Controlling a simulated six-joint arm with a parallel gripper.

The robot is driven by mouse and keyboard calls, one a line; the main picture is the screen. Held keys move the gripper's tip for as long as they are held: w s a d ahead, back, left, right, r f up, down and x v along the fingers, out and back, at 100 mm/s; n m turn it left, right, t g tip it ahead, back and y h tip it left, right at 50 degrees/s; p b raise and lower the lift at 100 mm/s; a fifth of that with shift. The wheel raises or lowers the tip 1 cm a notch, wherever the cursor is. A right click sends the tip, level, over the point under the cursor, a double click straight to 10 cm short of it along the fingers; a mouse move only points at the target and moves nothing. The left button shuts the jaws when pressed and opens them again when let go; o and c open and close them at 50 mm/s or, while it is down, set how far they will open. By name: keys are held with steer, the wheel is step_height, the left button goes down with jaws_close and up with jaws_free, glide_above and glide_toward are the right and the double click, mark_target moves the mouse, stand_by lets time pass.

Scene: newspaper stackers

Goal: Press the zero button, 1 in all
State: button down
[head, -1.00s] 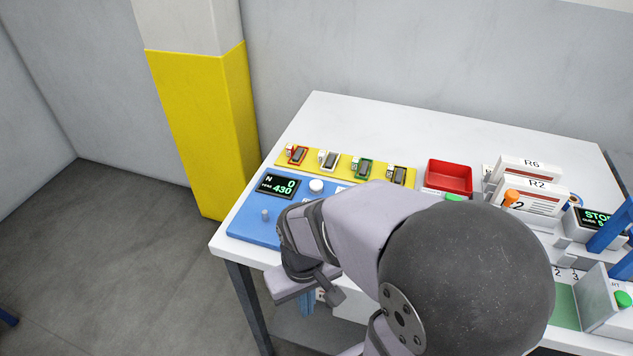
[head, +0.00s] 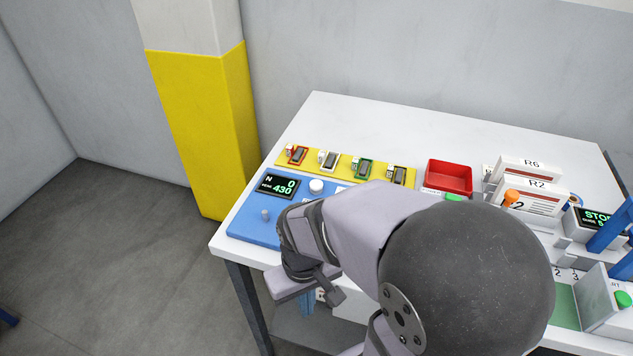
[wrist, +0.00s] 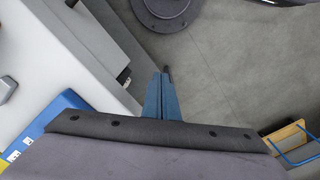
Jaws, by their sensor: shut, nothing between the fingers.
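A blue panel (head: 246,222) lies at the table's left end. It carries a dark display (head: 278,185) reading N 0 and 430, a white round button (head: 316,186) right of the display, and a small grey peg (head: 265,214) in front. I cannot read which control is the zero button; my arm hides the panel's right part. My gripper (head: 307,302) hangs at the table's front edge, apart from the white button. In the wrist view its blue fingers (wrist: 166,78) are together and empty, pointing over the floor. A corner of the blue panel (wrist: 62,104) shows at lower left there.
A yellow strip (head: 345,166) with several small coloured holders lies behind the panel. A red tray (head: 449,177) stands right of it, then white stackers labelled R6 and R2 (head: 532,187). A yellow and white pillar (head: 205,130) rises at left. The back of the table is clear.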

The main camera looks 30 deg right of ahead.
stand_by(0.5)
steer(key=s+d+r+m+g+y+p, duration=0.25)
steer(key=d+r+m+p, duration=0.55)
steer(key=r+p, duration=0.85)
steer(key=w+d+r+m+t+p, duration=0.1)
steer(key=w+d+m+t+p, duration=0.2)
steer(key=w, duration=0.9)
steer(key=w+d+r+m+t+y+p, duration=0.1)
steer(key=w+d+r+m+t+p, duration=0.1)
steer(key=w+d+m+t+p, duration=0.2)
steer(key=w+m+t, duration=0.3)
steer(key=w+m, duration=0.3)
steer(key=w, duration=0.3)
steer(key=shift+w+r+m+t, duration=0.15)
steer(key=shift+r+m+t, duration=0.15)
steer(key=shift+t, duration=0.05)
steer(key=shift+y, duration=0.35)
